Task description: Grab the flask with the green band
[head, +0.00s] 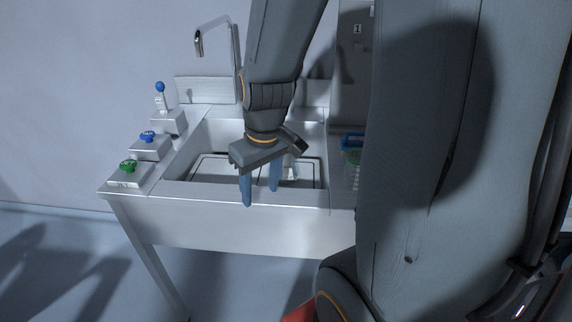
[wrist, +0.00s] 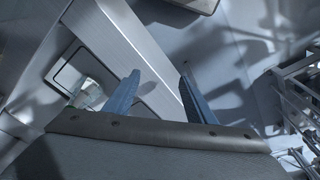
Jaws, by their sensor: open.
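In the head view my gripper (head: 261,188) hangs fingers-down over the front rim of the metal sink, with its two blue fingers apart and nothing between them.
The sink basin (head: 215,135) has a raised metal rim and a tap (head: 215,30) at the back. Control blocks with a green knob (head: 128,166), a blue knob (head: 147,137) and a blue-balled lever (head: 160,90) line its left side. A blue-topped item (head: 352,141) stands at right.

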